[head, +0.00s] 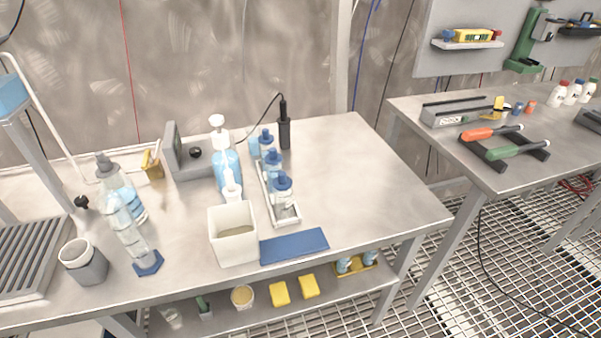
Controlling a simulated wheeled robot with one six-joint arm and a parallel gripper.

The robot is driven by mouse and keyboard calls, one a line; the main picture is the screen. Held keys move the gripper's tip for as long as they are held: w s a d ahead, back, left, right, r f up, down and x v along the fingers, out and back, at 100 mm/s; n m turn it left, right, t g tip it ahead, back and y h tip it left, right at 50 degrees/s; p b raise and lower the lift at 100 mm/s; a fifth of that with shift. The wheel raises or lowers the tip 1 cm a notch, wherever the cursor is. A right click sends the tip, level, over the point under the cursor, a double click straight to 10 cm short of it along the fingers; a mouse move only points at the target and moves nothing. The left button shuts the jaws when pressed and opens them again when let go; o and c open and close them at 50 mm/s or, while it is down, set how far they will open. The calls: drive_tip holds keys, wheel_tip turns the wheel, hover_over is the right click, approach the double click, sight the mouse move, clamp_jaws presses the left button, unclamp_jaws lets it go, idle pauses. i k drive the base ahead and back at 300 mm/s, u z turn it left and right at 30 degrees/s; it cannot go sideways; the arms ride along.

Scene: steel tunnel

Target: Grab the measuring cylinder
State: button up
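The measuring cylinder (134,240) is clear and stands on a blue, angular base (148,263) near the front left of the steel table. Its upper part overlaps a clear bottle with blue liquid (133,205) behind it, so its top edge is hard to make out. My gripper is not in view.
A grey cup (84,264) stands left of the cylinder, beside a ribbed rack (30,260). A white square container (233,238), blue mat (294,246) and tray of blue-capped bottles (288,216) stand right. Bare tabletop (175,240) lies between cylinder and container.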

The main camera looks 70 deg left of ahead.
sight(110, 205)
drive_tip(key=i, duration=0.9)
drive_tip(key=u, duration=2.95)
